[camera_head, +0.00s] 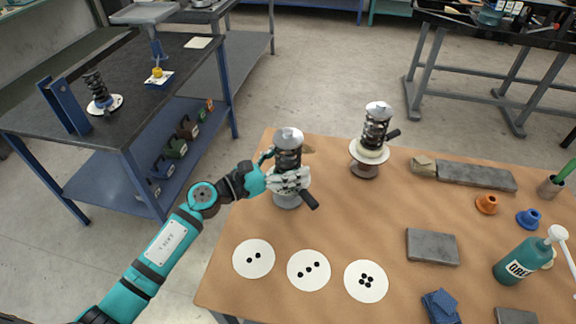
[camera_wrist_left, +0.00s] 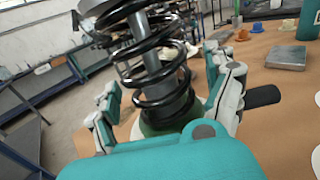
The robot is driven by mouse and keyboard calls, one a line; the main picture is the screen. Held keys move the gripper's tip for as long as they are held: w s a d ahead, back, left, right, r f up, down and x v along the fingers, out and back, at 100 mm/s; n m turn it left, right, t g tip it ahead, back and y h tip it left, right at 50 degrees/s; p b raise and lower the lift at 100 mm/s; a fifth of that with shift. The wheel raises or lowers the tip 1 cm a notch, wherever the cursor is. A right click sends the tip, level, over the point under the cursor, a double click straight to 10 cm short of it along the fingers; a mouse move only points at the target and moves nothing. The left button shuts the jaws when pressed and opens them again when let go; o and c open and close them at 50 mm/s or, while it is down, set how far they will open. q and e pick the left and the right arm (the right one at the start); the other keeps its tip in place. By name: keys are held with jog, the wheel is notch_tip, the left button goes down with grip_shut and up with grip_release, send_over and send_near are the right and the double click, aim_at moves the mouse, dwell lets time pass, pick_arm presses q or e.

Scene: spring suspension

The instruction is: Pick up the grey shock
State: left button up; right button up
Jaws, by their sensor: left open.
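The grey shock (camera_head: 288,157) stands upright on the wooden table near its far left corner. It has a silver cap, a black coil spring and a grey base. My left gripper (camera_head: 279,170) is at the shock, with its fingers around the spring's lower part. A black handle (camera_head: 309,200) sticks out at the shock's right. My right gripper is not in view.
A second shock (camera_head: 375,130) with a cream collar stands to the right. Three white dotted discs, the middle one (camera_head: 308,270) among them, lie in front.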

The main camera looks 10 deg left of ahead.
pick_arm(q)
jog(key=c, duration=1.7)
jog(key=shift+r, duration=0.2)
grip_shut()
jog(key=shift+r, duration=0.1)
